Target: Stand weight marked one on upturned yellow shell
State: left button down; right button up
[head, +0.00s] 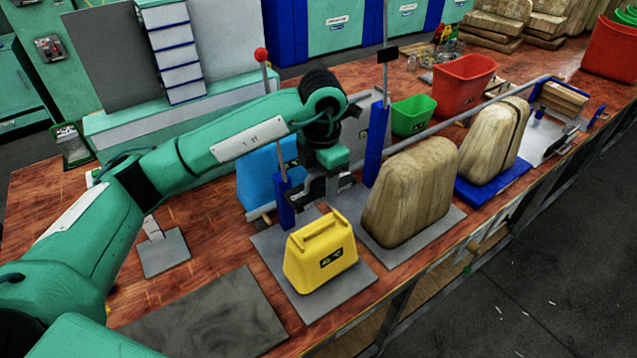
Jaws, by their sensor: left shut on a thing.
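The yellow shell (320,258) sits upturned on a grey plate (276,253) near the table's front edge, with a raised ridge on top and a dark label on its front. My left arm reaches in from the left. My left gripper (324,190) points down just behind and above the shell. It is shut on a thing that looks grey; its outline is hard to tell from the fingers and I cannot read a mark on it. I cannot make out a weight marked one elsewhere. My right gripper is not in view.
Blue posts (377,143) stand behind the shell. A green bin (413,117) and a red bin (464,84) are behind. A bare dark mat (205,318) lies at front left.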

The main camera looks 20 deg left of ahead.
pick_arm(q)
jog(key=shift+f+b, duration=0.35)
jog(key=shift+f, duration=0.5)
jog(key=shift+w+f+b, duration=0.1)
jog(key=shift+f+b, duration=0.6)
jog(key=shift+b, duration=0.1)
jog(key=shift+r+p, duration=0.1)
jog(key=shift+p, duration=0.4)
jog(key=p, duration=0.2)
jog(key=shift+d+f+p, duration=0.1)
jog(key=shift+f+p, duration=0.2)
jog(key=shift+p, duration=0.05)
jog(key=shift+f+p, duration=0.45)
jog(key=shift+p, duration=0.15)
jog(key=shift+f+b, duration=1.15)
jog(key=shift+f, duration=2.25)
jog(key=shift+f+b, duration=0.1)
jog(key=shift+b, duration=0.2)
